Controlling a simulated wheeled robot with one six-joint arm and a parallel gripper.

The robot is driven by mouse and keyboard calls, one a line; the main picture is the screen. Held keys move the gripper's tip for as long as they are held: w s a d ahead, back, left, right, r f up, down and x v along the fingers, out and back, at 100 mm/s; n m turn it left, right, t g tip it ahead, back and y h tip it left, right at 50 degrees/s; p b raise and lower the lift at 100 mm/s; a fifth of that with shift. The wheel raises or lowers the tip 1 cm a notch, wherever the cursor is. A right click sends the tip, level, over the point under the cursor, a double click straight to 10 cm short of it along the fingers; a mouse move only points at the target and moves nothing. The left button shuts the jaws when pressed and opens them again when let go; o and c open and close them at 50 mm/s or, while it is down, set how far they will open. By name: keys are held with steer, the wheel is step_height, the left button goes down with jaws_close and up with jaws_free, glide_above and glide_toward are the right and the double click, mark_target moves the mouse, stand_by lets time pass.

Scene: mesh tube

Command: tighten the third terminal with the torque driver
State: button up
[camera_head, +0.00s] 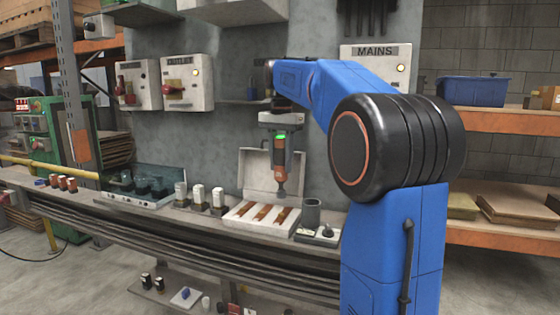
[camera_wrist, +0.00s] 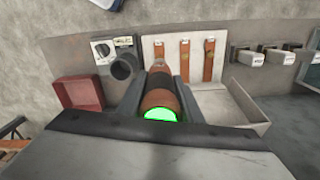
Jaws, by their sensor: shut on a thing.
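My gripper (camera_head: 279,138) is shut on the torque driver (camera_head: 280,160) and holds it upright, nose down. The driver is orange and dark grey, with a green light glowing near its top. A white terminal box (camera_head: 240,230) with a raised lid holds three copper strips on the bench. The driver's nose is over the rightmost strip (camera_head: 279,216) in the head view. In the wrist view, the driver (camera_wrist: 160,95) stands between my fingers, in line with the leftmost strip (camera_wrist: 159,48). I cannot tell whether its nose touches a terminal.
A dark cup-like holder (camera_head: 311,213) stands right of the box, also seen in the wrist view (camera_wrist: 124,67). Several white-topped blocks (camera_head: 199,194) stand to the left. A red bin (camera_wrist: 80,92) is near the holder. The MAINS box (camera_head: 375,62) hangs on the wall behind.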

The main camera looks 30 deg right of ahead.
mark_target(281, 190)
steer(key=shift+f, duration=2.7)
steer(key=shift+s+f, duration=0.1)
steer(key=shift+f, duration=0.8)
stand_by(1.6)
steer(key=shift+r, duration=0.1)
steer(key=shift+r, duration=3)
